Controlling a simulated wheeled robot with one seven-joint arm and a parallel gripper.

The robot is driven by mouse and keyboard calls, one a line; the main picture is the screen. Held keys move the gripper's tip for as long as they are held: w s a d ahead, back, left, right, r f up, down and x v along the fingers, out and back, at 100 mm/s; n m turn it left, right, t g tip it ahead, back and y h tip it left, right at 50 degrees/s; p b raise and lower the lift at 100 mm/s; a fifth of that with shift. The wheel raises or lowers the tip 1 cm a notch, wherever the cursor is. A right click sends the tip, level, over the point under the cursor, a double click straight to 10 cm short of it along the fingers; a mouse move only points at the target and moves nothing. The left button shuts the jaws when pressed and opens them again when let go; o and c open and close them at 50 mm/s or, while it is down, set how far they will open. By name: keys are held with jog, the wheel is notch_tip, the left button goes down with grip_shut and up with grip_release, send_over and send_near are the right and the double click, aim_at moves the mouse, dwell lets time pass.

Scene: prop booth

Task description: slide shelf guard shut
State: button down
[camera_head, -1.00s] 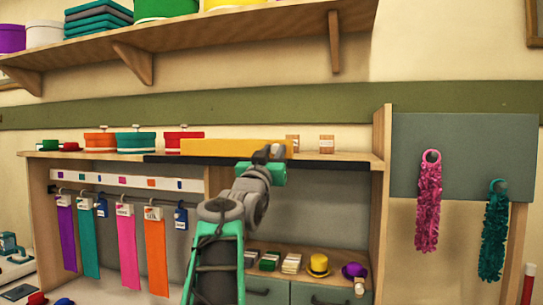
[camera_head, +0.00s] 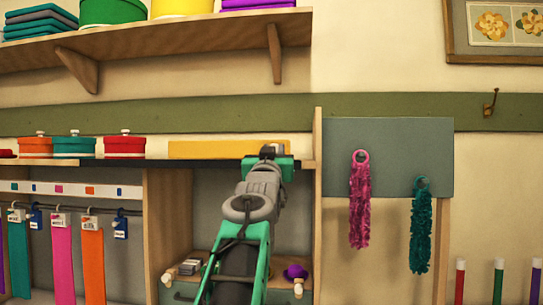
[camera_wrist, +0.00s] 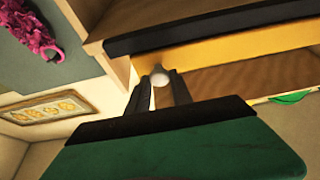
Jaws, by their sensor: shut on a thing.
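The shelf guard is a long yellow panel (camera_head: 215,149) standing on a black rail (camera_head: 205,163) along the shelf's front edge. My gripper (camera_head: 268,152) is at the guard's right part in the head view. In the wrist view my gripper (camera_wrist: 160,80) has its two dark fingers closed around a pale round knob (camera_wrist: 160,76), beside the yellow guard (camera_wrist: 235,53). The shelf behind the guard is hidden in the head view.
Round lidded boxes, such as a red one (camera_head: 124,147), stand left of the guard. Coloured ribbons (camera_head: 62,260) hang below. A grey board (camera_head: 388,160) with pink (camera_head: 359,205) and teal boas is right of the post. A high shelf (camera_head: 160,45) is above.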

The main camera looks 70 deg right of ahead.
jog(key=shift+s+d+f, duration=0.1)
jog(key=shift+s+f, duration=0.05)
jog(key=c, duration=1.2)
grip_release()
jog(key=shift+s, duration=0.15)
jog(key=shift+o, duration=0.2)
jog(key=b+v, duration=0.3)
jog(key=v, duration=0.5)
